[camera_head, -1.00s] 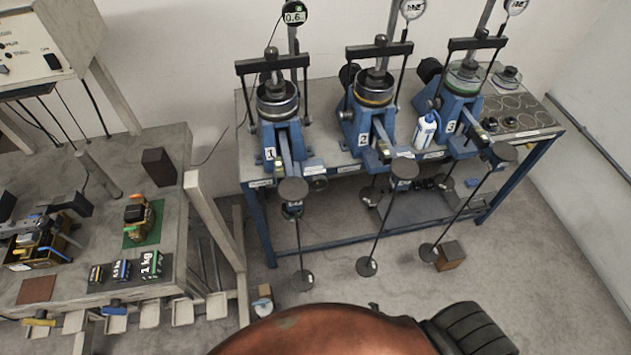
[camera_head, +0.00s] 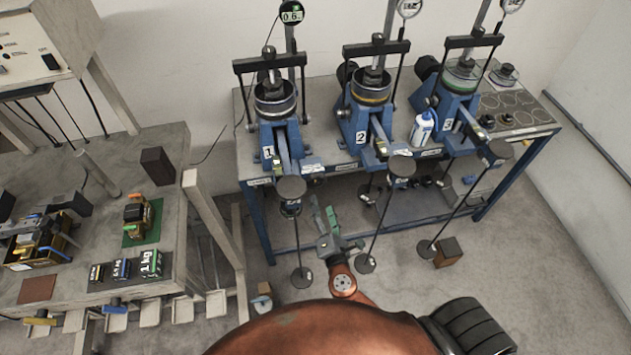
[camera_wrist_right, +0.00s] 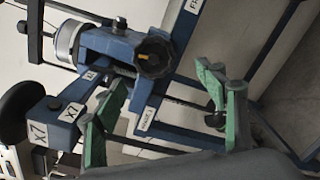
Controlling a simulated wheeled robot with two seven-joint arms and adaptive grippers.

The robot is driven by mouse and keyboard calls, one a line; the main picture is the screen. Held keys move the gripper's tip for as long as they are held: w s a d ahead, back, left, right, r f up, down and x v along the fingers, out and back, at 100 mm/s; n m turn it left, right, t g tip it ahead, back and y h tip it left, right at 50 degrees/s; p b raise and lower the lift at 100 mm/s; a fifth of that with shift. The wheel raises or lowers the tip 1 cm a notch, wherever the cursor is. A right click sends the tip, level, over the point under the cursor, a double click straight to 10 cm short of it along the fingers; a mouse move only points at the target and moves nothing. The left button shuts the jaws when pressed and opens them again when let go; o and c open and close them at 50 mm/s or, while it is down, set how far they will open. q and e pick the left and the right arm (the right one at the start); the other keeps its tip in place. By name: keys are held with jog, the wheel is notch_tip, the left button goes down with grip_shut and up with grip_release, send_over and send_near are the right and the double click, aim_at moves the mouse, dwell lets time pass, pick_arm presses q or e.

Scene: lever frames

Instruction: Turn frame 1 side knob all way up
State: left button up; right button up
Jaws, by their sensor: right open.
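Frame 1 (camera_head: 284,138) is the leftmost of the blue lever frames on the bench, with a "1" label. My right gripper (camera_head: 325,212) is in front of the bench below frame 1, to the right of its hanger disc (camera_head: 290,188). Its green fingers are open and empty. In the wrist view a black round knob (camera_wrist_right: 155,53) sits beside a blue beam, ahead of my right gripper (camera_wrist_right: 161,77) and between its spread fingertips in the picture. The knob is apart from the fingers as far as I can tell. My left gripper is not in view.
Frames 2 (camera_head: 366,125) and 3 (camera_head: 455,110) stand to the right, with a white bottle (camera_head: 423,128) between them. Hanger rods hang before the bench (camera_head: 325,160). A grey table (camera_head: 80,205) with weights is at the left. A brown block (camera_head: 448,252) is on the floor.

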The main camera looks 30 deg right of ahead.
aim_at(316, 184)
jog(key=x, duration=0.6)
jog(key=r+x, duration=0.1)
jog(key=x, duration=0.2)
jog(key=shift+w+p, duration=0.4)
jog(key=shift+c, duration=0.7)
jog(key=shift+s, duration=0.15)
jog(key=c, duration=0.5)
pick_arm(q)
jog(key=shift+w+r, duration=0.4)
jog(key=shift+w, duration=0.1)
pick_arm(e)
jog(key=shift+f, duration=0.1)
jog(key=c, duration=0.9)
